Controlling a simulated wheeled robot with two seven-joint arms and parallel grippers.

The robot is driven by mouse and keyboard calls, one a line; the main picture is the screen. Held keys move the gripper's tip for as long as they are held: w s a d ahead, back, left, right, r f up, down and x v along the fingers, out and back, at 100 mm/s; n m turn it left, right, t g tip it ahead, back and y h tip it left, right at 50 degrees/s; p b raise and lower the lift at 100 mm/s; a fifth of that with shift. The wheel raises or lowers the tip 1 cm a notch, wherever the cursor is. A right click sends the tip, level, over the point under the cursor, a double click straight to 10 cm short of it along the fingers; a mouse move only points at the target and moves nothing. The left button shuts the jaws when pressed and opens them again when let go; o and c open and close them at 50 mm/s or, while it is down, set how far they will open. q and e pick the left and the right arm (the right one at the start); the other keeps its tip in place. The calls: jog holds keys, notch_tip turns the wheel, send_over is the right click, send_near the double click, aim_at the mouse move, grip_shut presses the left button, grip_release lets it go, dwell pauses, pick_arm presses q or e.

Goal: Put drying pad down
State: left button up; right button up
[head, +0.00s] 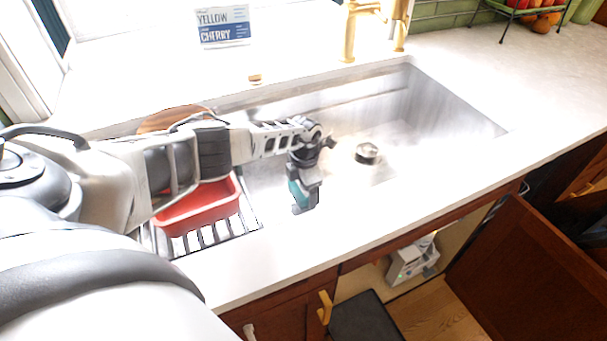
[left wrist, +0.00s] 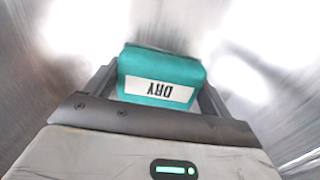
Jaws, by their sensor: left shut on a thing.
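The drying pad is a small teal block (left wrist: 160,68) with a white label reading "DRY", upside down in the left wrist view. It sits between the fingers of my left gripper (left wrist: 160,80), which is shut on it. In the head view my left gripper (head: 304,205) hangs over the near left part of the steel sink (head: 400,105), and a bit of the teal pad (head: 296,192) shows there. I cannot tell how far the pad is above the surface below. My right gripper is in neither view.
A red tub (head: 200,210) stands on a slatted rack (head: 215,236) left of the gripper. A round drain part (head: 367,153) lies in the sink. A cabinet door (head: 530,265) stands open below.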

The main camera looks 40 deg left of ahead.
aim_at(305, 196)
pick_arm(q)
notch_tip(305, 196, down, 3)
jog(key=shift+f+b, duration=0.1)
jog(key=shift+b, duration=0.6)
jog(key=shift+f, duration=0.25)
jog(key=shift+r, duration=0.1)
jog(key=o, duration=0.9)
